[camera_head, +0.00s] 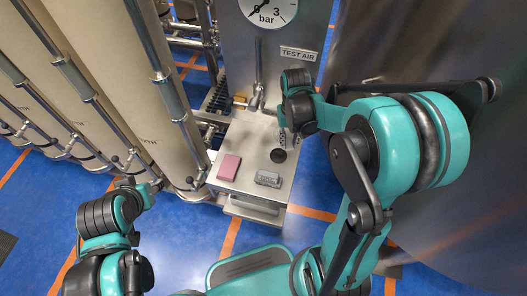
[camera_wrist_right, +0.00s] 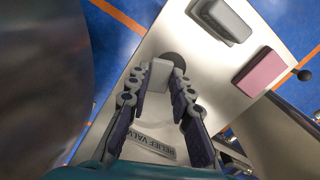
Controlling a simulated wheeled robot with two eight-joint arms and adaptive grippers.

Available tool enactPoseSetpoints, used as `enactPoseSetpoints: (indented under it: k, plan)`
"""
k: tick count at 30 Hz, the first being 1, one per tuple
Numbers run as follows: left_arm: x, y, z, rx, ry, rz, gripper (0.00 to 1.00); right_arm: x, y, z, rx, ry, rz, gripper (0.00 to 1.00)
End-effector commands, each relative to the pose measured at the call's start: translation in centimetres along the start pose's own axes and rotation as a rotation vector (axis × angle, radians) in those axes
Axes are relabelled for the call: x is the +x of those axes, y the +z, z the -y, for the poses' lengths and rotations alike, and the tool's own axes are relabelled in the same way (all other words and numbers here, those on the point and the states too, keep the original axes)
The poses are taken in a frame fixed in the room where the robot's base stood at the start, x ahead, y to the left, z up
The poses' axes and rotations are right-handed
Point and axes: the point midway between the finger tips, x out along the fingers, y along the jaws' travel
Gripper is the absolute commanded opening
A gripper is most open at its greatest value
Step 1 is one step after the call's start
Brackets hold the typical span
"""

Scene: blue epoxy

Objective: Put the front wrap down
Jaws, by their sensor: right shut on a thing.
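My right gripper (camera_wrist_right: 163,82) is shut on a pale grey piece (camera_wrist_right: 161,72), which I take to be the front wrap. It shows between the fingertips in the right wrist view, above the steel bench top (camera_wrist_right: 222,72). In the head view my right gripper (camera_head: 293,128) is at the right side of the bench, and the arm hides the held piece. I cannot tell whether the piece touches the bench. My left gripper (camera_head: 150,187) is left of the bench, and its fingers are too small to read.
A pink block (camera_head: 229,167) and a grey block (camera_head: 267,179) lie on the bench. A dark round disc (camera_head: 278,155) is near the grey block. A gauge panel (camera_head: 297,38) stands behind, pipes (camera_head: 160,75) at left, and a large steel tank (camera_head: 430,50) at right.

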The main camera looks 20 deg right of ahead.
Motion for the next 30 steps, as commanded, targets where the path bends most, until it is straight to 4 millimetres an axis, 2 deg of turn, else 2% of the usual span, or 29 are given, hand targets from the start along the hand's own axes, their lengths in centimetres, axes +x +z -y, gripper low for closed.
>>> enactPoseSetpoints:
  k: [1,6,12,19,25,30]
  plan:
    - [0.6,0.5,0.0,0.000,0.000,0.000,0.40,1.1,-0.1,1.3,-0.008,0.000,0.000,0.12]
    - [1.8,1.3,0.0,0.000,0.000,0.000,0.40,3.6,-0.4,5.5,-0.009,0.001,0.000,0.12]
    - [2.7,2.0,0.0,0.000,0.000,0.000,0.40,5.5,-0.7,9.0,-0.005,0.001,0.000,0.12]
    - [3.2,2.3,0.0,0.000,0.000,0.000,0.40,6.6,-0.7,10.0,-0.001,0.000,0.000,0.12]
    - [4.5,3.2,0.0,0.000,0.000,0.000,0.40,9.7,-0.9,10.0,-0.001,0.000,0.000,0.12]
    - [4.4,3.2,0.0,0.000,0.000,0.000,0.40,9.8,-0.9,10.0,-0.001,0.000,0.000,0.12]
